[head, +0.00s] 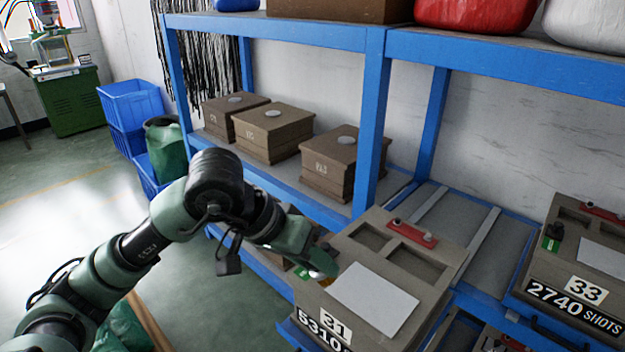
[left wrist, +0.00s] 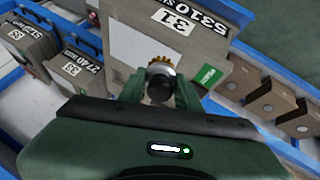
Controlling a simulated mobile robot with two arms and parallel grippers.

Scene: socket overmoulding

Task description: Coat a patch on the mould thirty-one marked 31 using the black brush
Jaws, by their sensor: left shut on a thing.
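The mould marked 31 (head: 440,268) is a grey-brown block on the blue rack, with a pale rectangular patch (head: 375,298) on top and a label reading 5310 shots. It also shows upside down at the top of the left wrist view (left wrist: 207,48), with its pale patch (left wrist: 130,42). My left gripper (head: 322,264) is at the mould's left edge, beside the patch. In the left wrist view its fingers are shut on the black brush (left wrist: 160,88), whose tan bristles point at the mould. Whether the bristles touch it cannot be told. My right gripper is not in view.
The mould marked 33 (head: 590,262) stands to the right on the same rack. Several brown boxes (head: 275,125) sit on the shelf behind. A blue rack post (head: 372,120) rises behind mould 31. Blue crates (head: 130,102) stand on the floor at left.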

